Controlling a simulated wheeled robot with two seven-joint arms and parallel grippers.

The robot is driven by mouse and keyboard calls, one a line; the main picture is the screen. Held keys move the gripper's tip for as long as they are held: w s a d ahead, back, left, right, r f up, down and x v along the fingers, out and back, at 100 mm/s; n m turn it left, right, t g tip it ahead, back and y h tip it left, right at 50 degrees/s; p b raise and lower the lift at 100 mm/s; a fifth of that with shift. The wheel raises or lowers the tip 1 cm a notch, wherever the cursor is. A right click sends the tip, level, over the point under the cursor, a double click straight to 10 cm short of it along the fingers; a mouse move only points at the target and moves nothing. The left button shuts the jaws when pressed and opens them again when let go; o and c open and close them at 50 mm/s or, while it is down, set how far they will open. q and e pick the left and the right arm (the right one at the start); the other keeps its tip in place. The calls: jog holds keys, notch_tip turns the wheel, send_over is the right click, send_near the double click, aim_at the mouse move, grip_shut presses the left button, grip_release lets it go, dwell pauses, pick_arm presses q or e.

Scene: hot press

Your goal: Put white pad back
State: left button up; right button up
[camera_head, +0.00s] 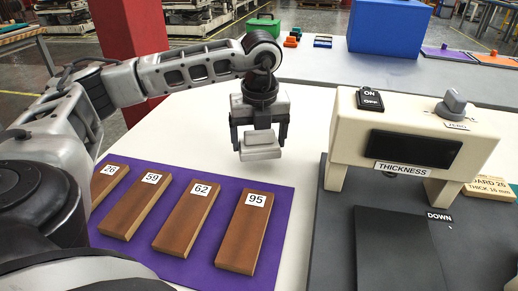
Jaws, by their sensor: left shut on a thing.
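My left gripper (260,138) comes in from the left and points down over the white table, just beyond the purple mat. It is shut on a white pad (261,153), a small pale block that shows below and between the fingers. The pad appears to be held above the table, left of the press; its exact height is hard to tell. My right gripper is not in view.
The hot press (470,140) with ON/OFF switch, knob and THICKNESS display stands at right over a dark plate (395,250). Several numbered wooden boards lie on the purple mat (205,268). A blue box (390,27) stands at the back. White table (310,110) is clear around the pad.

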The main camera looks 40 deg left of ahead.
aim_at(259, 150)
pick_arm(q)
jog(key=shift+f, duration=1.45)
jog(key=shift+f, duration=0.2)
jog(key=o, duration=0.9)
jog(key=shift+r, duration=0.1)
jog(key=r, duration=0.8)
jog(key=s+d+r, duration=0.1)
jog(key=r, duration=0.3)
jog(key=shift+r, duration=0.1)
